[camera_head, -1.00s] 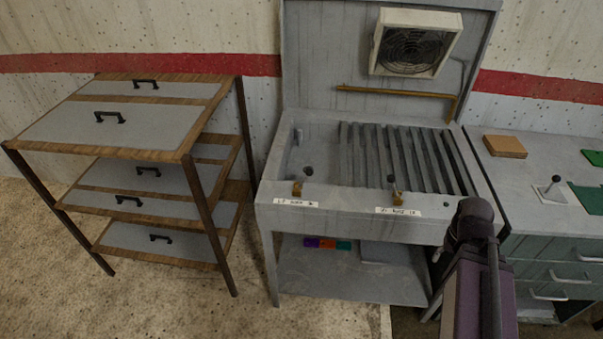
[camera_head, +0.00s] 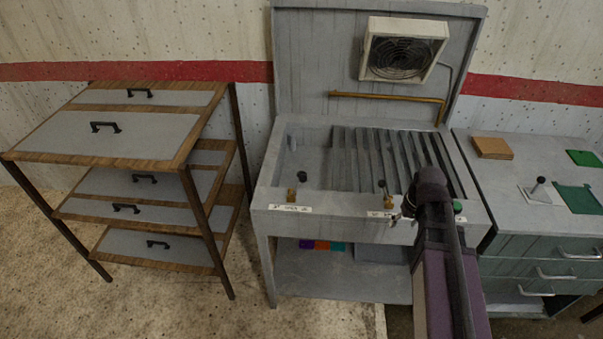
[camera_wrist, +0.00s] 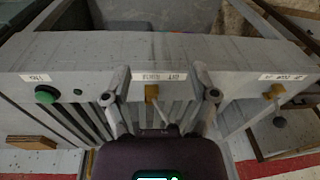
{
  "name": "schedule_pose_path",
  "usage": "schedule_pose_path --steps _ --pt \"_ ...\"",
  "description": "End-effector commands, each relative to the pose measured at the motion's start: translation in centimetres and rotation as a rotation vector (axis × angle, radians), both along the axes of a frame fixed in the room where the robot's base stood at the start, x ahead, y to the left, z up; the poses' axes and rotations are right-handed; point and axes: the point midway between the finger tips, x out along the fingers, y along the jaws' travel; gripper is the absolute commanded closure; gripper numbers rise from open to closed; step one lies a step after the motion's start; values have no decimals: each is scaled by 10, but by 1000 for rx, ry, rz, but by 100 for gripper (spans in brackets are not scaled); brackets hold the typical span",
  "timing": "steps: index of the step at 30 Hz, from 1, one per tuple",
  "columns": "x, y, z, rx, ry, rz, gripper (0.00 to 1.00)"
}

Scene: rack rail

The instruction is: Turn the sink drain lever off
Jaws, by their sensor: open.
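A grey sink unit (camera_head: 330,228) has two brass-based levers on its front edge, each by a small white label I cannot read surely. The left lever (camera_head: 291,195) shows at the right of the wrist view (camera_wrist: 276,92). The right lever (camera_head: 388,200) is at the middle of the wrist view (camera_wrist: 152,92), with a thin metal handle. I cannot tell which one is the drain lever. My gripper (camera_wrist: 161,97) is open, one finger on each side of the middle lever; no grip on it shows. In the head view my gripper (camera_head: 403,210) is at the right lever.
A green button (camera_wrist: 47,94) is on the same front edge. A slatted rack (camera_head: 392,155) fills the basin's right part. A drawer cabinet (camera_head: 545,245) stands right, with a small joystick (camera_head: 539,184). A wooden shelf unit (camera_head: 130,155) stands left, with open floor (camera_head: 335,322) in front.

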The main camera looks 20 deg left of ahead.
Motion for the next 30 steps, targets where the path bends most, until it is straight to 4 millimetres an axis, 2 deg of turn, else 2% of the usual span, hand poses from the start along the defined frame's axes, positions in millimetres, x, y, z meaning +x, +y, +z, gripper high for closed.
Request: schedule_pose_path --steps 1,6,12,15,18,21,24,30 --pt "18 24 17 17 -15 68 24" --pt "52 101 47 76 -76 306 24" --pt "77 194 80 142 -149 562 24" --pt "82 232 92 167 -180 661 24" --pt "85 259 100 186 -206 731 24" --pt "85 275 104 198 -219 773 24" --pt "85 282 105 203 -227 793 24" --pt "84 283 105 203 -228 796 24"
